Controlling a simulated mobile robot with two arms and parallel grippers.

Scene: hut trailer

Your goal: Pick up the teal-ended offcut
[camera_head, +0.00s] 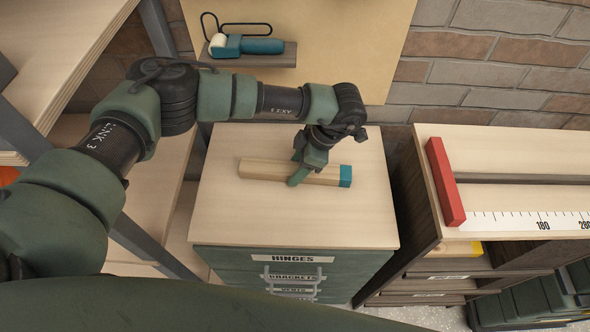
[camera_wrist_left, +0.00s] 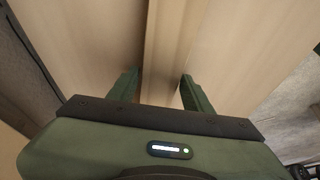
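The offcut (camera_head: 262,170) is a pale wooden bar with a teal right end (camera_head: 345,176). It lies flat across the top of the drawer cabinet. My left gripper (camera_head: 298,170) is over its middle, with one finger on the far side and one on the near side. In the left wrist view the bar (camera_wrist_left: 165,60) runs between the two spread fingers of the gripper (camera_wrist_left: 160,78). The fingers are close to its sides; contact is hard to tell. The teal end is out of that view. My right gripper is in neither view.
The cabinet top (camera_head: 240,220) is otherwise bare. A small wall shelf (camera_head: 270,60) behind holds a teal-handled tool (camera_head: 250,46). At right, a bench (camera_head: 490,150) carries a red block (camera_head: 445,182) and a ruler (camera_head: 520,221). Wooden shelving (camera_head: 50,50) stands at left.

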